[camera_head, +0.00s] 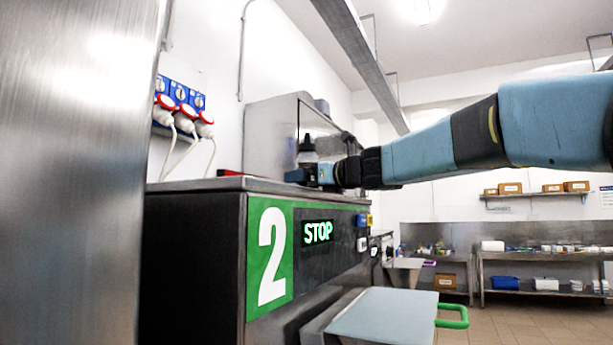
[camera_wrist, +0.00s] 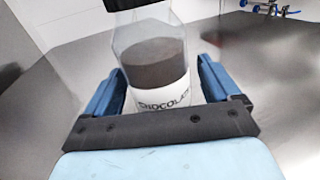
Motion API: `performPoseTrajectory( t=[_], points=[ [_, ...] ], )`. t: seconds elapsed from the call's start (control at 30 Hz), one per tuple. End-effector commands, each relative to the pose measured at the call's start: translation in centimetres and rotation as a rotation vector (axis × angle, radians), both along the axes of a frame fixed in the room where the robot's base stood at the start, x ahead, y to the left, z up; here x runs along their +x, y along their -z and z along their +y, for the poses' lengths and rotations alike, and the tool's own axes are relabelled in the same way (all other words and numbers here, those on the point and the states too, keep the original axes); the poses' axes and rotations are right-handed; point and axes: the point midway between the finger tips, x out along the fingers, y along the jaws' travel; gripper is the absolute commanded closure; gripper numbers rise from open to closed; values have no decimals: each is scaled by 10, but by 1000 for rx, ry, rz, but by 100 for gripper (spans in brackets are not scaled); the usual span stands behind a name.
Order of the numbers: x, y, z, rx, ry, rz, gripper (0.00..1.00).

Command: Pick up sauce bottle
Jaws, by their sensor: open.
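The sauce bottle (camera_wrist: 155,62) is clear, with dark brown contents, a white lower part lettered "CHOCOLATE" and a black cap. In the wrist view it stands between the two blue fingers of my gripper (camera_wrist: 155,90). The fingers are open on either side of it, and I cannot tell whether either one touches it. In the head view the bottle (camera_head: 307,148) stands on top of the machine marked 2. My gripper (camera_head: 308,176) is at its lower part and hides some of it.
The machine (camera_head: 190,250) has a flat metal top and a lit "STOP" display. A red object (camera_head: 229,172) lies on the top to the left. Plugs with white cables (camera_head: 185,118) hang on the wall. A metal cabinet (camera_head: 272,135) stands behind the bottle.

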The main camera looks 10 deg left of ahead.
Motion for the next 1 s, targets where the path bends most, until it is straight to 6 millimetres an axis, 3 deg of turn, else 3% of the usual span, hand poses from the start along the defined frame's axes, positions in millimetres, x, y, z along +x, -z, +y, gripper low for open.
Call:
performPoseTrajectory(
  t=[0.1, 0.33, 0.9, 1.0],
  points=[
    [8, 1, 10, 0, 1, 1, 11],
    [10, 1, 11, 0, 2, 1, 11],
    [10, 2, 10, -1, 4, 2, 64],
    [10, 1, 10, 0, 4, 1, 66]
  ],
)
